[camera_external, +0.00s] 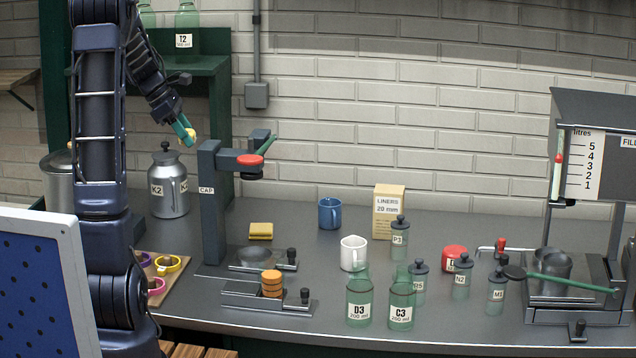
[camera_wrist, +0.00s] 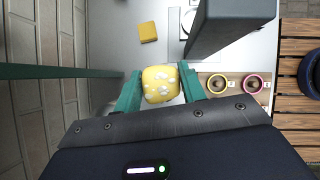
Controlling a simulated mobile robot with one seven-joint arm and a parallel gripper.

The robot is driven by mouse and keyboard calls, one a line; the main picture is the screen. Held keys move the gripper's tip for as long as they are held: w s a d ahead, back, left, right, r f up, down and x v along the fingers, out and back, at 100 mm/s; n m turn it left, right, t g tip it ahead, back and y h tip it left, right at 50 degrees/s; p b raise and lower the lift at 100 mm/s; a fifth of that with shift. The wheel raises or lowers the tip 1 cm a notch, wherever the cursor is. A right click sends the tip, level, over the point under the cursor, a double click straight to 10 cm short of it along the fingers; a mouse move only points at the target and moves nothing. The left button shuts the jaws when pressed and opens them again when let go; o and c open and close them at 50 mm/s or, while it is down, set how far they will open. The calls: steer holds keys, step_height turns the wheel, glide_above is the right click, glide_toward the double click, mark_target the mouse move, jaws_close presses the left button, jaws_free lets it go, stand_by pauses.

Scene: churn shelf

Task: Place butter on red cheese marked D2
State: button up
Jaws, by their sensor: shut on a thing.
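My gripper (camera_external: 184,128) is raised at the upper left, above and beside the metal can marked K2. In the wrist view its green fingers (camera_wrist: 160,86) are shut on a rounded yellow block with pale patches, which looks like the butter (camera_wrist: 160,76). The butter (camera_external: 190,134) shows small at the fingertips in the external view, clear of the counter. The red cheese (camera_external: 453,256) sits on the counter at the right, behind the small bottles. Its white label is partly hidden, so I cannot read D2. The cheese is not in the wrist view.
The capping stand (camera_external: 210,200) with its red head (camera_external: 250,160) rises just right of my gripper. The K2 can (camera_external: 168,190) stands below. A yellow sponge-like block (camera_external: 261,231), mugs, a LINERS box (camera_external: 388,212) and several bottles (camera_external: 402,308) occupy the counter between gripper and cheese.

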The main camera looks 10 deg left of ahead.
step_height(320, 180, up, 4)
steer(key=shift+r, duration=0.1)
steer(key=w+d+m+g, duration=0.1)
steer(key=w+d, duration=0.2)
steer(key=d, duration=0.4)
steer(key=w+d+m, duration=0.1)
steer(key=w+d, duration=0.3)
steer(key=d, duration=0.4)
steer(key=m+g, duration=0.3)
steer(key=m, duration=0.2)
glide_above(455, 250)
step_height(455, 250, down, 5)
step_height(455, 250, down, 20)
steer(key=shift+w+f, duration=0.1)
steer(key=shift+f, duration=0.1)
steer(key=shift+f, duration=0.1)
